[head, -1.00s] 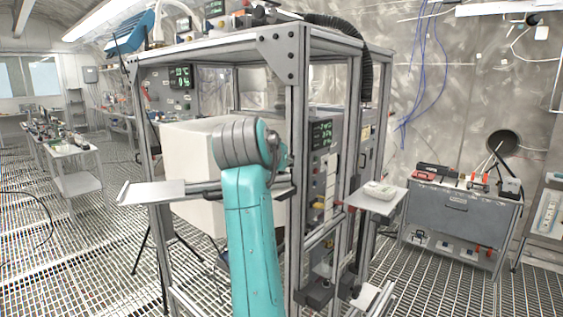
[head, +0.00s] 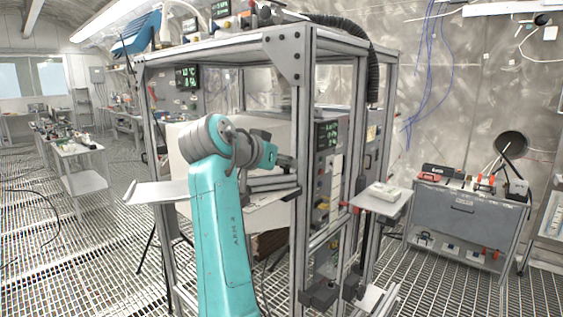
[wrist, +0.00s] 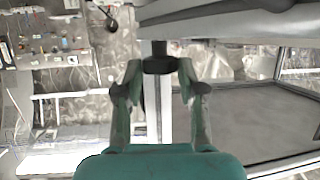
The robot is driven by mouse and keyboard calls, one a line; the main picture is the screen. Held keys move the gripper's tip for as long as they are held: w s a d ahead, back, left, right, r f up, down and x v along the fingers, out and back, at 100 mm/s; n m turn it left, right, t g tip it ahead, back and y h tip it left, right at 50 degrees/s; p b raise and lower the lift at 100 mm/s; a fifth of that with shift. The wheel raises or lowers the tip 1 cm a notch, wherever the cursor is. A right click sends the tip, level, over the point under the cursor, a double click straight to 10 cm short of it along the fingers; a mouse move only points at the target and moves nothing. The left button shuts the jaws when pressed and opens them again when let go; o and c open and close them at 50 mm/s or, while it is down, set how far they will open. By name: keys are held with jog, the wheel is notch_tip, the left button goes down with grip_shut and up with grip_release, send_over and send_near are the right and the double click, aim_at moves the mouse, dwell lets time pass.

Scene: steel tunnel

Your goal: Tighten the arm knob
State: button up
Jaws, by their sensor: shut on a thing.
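In the wrist view, a dark round knob (wrist: 160,65) sits on a short dark stem below a pale grey arm or bar (wrist: 225,25). My gripper (wrist: 159,72) has its two green fingers on either side of the knob, closed on it. The knob's far side is hidden. In the head view my teal arm reaches toward the metal frame (head: 301,190). I cannot make out the knob or my fingertips clearly there.
A small grey shelf (head: 158,192) juts out at the left of the frame. Another shelf with a white item (head: 385,190) is at its right. A grey tool cabinet (head: 463,215) stands farther right. Open grating floor (head: 80,260) lies at the left.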

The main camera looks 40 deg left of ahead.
jog(key=o, duration=0.9)
jog(key=shift+c, duration=0.2)
jog(key=shift+s, duration=0.1)
jog(key=v, duration=1.1)
jog(key=shift+s+r, duration=0.15)
jog(key=shift+s, duration=0.2)
